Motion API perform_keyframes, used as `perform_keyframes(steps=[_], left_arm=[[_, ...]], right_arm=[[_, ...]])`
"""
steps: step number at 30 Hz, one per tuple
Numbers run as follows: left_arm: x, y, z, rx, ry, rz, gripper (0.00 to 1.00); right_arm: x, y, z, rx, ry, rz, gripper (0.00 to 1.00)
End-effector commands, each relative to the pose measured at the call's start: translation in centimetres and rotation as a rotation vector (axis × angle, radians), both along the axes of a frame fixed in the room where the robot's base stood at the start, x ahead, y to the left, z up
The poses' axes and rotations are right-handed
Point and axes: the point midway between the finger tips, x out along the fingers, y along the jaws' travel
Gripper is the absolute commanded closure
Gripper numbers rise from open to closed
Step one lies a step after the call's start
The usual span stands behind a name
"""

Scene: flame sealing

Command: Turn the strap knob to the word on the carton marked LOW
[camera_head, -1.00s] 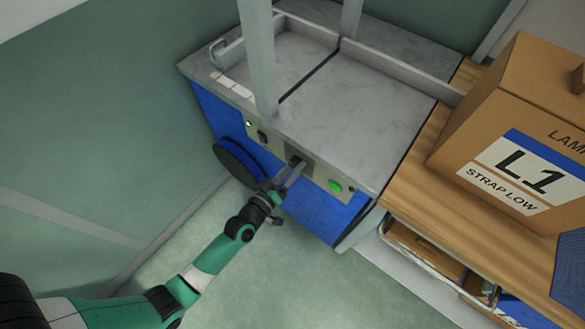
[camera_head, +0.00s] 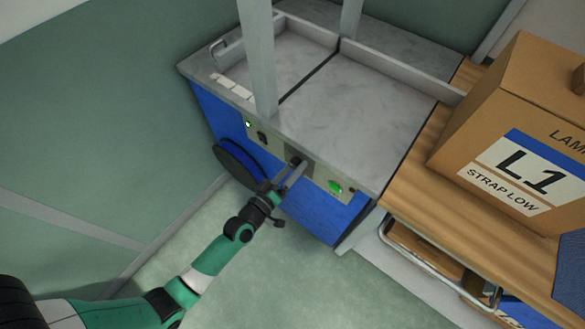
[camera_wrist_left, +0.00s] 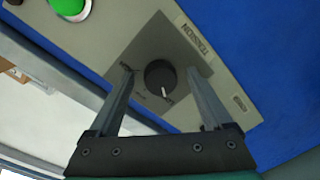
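The carton (camera_head: 520,130) stands on the wooden table at the right and its label reads L1 and STRAP LOW. The strap knob (camera_wrist_left: 160,76) is a dark round knob with a white pointer mark on a grey plate, next to the word TENSION in the left wrist view. Its mark points toward the lower right of that view; the small words around it are too blurred to read. My left gripper (camera_head: 291,171) is at the machine's front panel. In the left wrist view its fingers (camera_wrist_left: 160,95) are apart on either side of the knob, with gaps showing. My right gripper is not in view.
The blue strapping machine (camera_head: 330,215) has a grey top (camera_head: 375,115) and an upright grey post (camera_head: 257,60). A green button (camera_head: 335,186) sits right of the knob on the panel. The wooden table (camera_head: 420,180) adjoins the machine. Open floor lies in front.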

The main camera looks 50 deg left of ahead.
Motion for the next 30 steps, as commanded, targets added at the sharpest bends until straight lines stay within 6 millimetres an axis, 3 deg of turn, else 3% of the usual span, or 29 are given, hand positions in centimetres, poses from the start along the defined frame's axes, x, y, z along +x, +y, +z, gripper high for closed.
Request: perform_keyframes(steps=[11,24,30], left_arm=[[-1.0,-0.2,0.0,0.002,0.002,0.0,0.17],[-10.1,-1.8,0.3,0.002,0.002,-0.001,0.17],[-11.4,-2.1,0.7,0.002,0.0,0.0,0.17]], right_arm=[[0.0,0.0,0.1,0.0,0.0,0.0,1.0],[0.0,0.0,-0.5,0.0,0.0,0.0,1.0],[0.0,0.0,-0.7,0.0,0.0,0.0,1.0]])
